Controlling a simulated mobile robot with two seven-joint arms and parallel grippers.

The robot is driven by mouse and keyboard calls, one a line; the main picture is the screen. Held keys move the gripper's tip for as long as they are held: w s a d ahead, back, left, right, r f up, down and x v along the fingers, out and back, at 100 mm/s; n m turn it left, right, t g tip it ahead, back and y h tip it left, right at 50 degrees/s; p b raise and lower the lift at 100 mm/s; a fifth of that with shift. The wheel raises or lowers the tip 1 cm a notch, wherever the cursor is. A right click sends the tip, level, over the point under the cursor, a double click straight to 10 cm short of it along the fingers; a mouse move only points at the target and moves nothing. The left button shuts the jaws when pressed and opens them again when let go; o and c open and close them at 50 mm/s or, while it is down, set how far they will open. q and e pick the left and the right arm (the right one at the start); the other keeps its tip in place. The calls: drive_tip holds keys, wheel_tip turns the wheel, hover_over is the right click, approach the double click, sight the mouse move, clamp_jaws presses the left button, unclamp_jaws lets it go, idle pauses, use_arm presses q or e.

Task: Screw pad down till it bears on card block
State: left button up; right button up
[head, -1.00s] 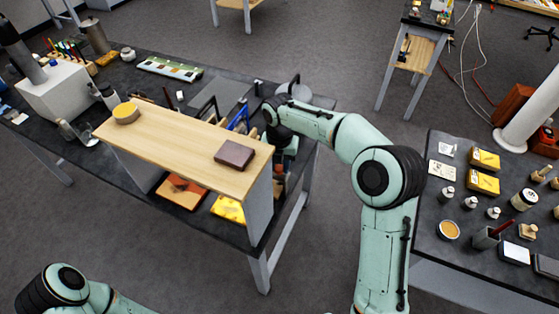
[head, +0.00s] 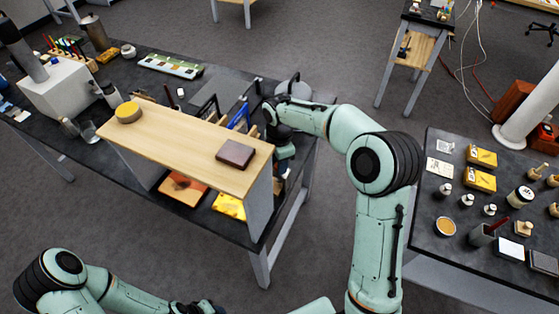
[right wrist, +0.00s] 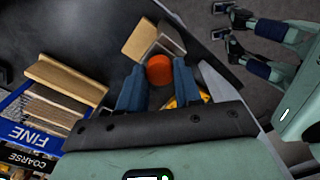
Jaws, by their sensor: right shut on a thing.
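In the right wrist view my right gripper (right wrist: 160,88) has its two blue fingers shut on a round orange-red knob (right wrist: 159,70). A tan block (right wrist: 140,38), perhaps the card block, lies just beyond the knob, beside a thin grey-brown piece (right wrist: 172,45). The pad and its contact with the block cannot be made out. In the head view the shelf and my right arm hide this spot. My left gripper (right wrist: 230,22) shows at the top right of the right wrist view, fingers apart and empty, away from the knob.
A wooden shelf (head: 180,140) on the dark bench carries a brown block (head: 235,154) and a yellow round tin (head: 128,112). Blue FINE (right wrist: 35,132) and black COARSE (right wrist: 25,160) holders stand left of my right gripper. A crowded side table (head: 430,225) is at right.

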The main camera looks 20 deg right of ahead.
drive_tip(key=m, duration=0.4)
drive_tip(key=shift+m, duration=0.3)
drive_tip(key=m, duration=1)
drive_tip(key=shift+r, duration=0.1)
drive_tip(key=m, duration=0.4)
drive_tip(key=shift+m, duration=0.3)
drive_tip(key=o, duration=1)
drive_tip(key=shift+o, duration=0.2)
wheel_tip(320, 180, up, 13)
drive_tip(key=shift+r, duration=0.15)
